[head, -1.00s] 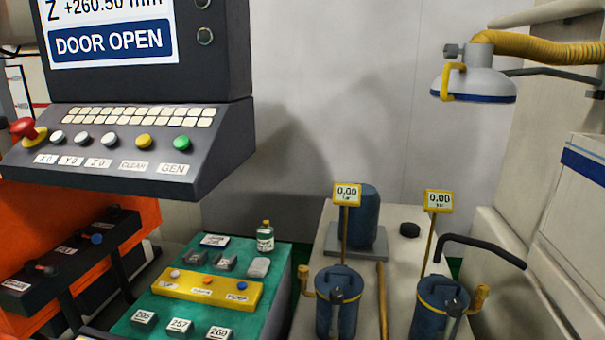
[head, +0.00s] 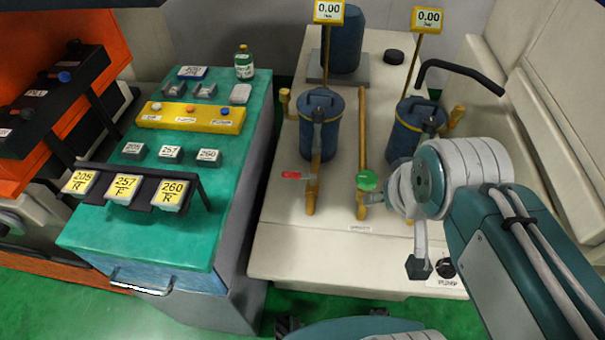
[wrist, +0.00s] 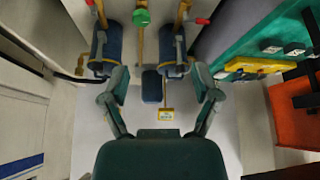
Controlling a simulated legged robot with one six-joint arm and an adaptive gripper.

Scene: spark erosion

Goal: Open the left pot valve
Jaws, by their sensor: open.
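The left pot (head: 320,125) is a blue lidded cylinder on the cream bench in the head view. Below it, the left pot valve with a red lever (head: 293,176) sits on a brass pipe, the lever pointing left. The wrist view looks inverted: the left pot (wrist: 173,52) is right of centre, with its red lever (wrist: 203,21) at the top. My gripper (wrist: 160,78) is open and empty, its fingers spread apart below the pots.
The right pot (head: 405,135) stands partly behind my arm. A green round valve handle (head: 367,181) is between the pots on a brass pipe. Yellow gauges (head: 328,12) rise on thin posts. A green cabinet (head: 100,235) with labelled blocks stands left; a black bent bar (head: 460,75) juts at right.

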